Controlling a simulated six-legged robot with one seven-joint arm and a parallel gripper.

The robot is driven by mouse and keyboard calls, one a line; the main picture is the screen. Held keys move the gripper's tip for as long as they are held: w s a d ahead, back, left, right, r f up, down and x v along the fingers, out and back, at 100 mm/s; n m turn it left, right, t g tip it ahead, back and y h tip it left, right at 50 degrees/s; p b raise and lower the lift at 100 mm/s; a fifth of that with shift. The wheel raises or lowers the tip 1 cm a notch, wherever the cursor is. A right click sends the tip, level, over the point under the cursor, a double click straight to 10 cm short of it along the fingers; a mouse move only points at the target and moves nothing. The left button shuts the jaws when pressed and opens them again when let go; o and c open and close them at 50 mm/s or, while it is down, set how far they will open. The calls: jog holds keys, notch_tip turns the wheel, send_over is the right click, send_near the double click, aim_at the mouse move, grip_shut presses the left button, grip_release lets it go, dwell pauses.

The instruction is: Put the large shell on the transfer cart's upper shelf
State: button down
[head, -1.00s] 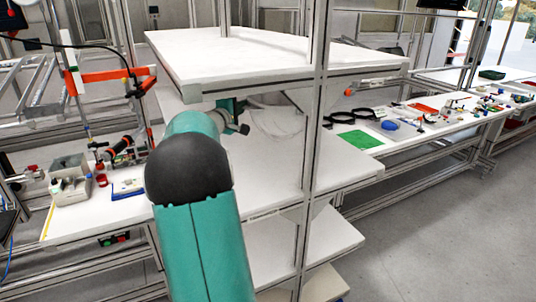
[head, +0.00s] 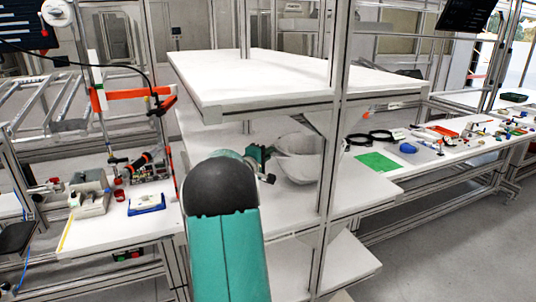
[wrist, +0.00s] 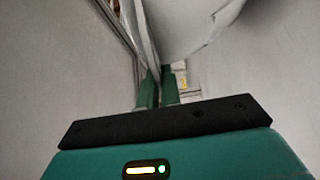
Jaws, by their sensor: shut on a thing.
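The large shell (head: 299,160) is a pale grey, bowl-like piece inside the cart, between its top board (head: 290,72) and the white shelf below (head: 350,190). My gripper (head: 268,158) is shut on the shell's left edge. A cart post and my arm hide part of the scene around it. In the wrist view, the green fingers (wrist: 158,90) pinch the edge of the shell (wrist: 185,25), which fills the top middle. I cannot tell whether the shell touches the shelf beneath it.
A metal upright (head: 331,150) stands just right of the shell. A lower shelf (head: 290,265) is bare. A bench with a green sheet (head: 378,162) and small parts runs right. A left bench holds a blue tray (head: 146,204). Floor is clear at right.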

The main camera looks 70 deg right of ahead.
jog(key=shift+w, duration=0.15)
jog(key=c, duration=2)
grip_release()
jog(key=shift+f, duration=0.15)
jog(key=shift+c, duration=0.2)
jog(key=o, duration=0.4)
jog(key=shift+o, duration=0.2)
jog(key=w+a+r+m+y, duration=0.1)
jog(key=w+a+y, duration=0.1)
jog(key=a, duration=1.1)
jog(key=w+a+r+m+y, duration=0.1)
jog(key=a+y, duration=0.1)
jog(key=a, duration=1.1)
jog(key=s+a+f+n+t+y, duration=0.1)
jog(key=a+t+y, duration=0.3)
jog(key=a, duration=1.7)
jog(key=s+a+f+n+t+y, duration=0.2)
jog(key=a+y, duration=0.7)
jog(key=a, duration=1.3)
jog(key=shift+s+f+n+t+y, duration=0.2)
jog(key=shift+f+n+t+y, duration=0.2)
jog(key=shift+f+t, duration=0.7)
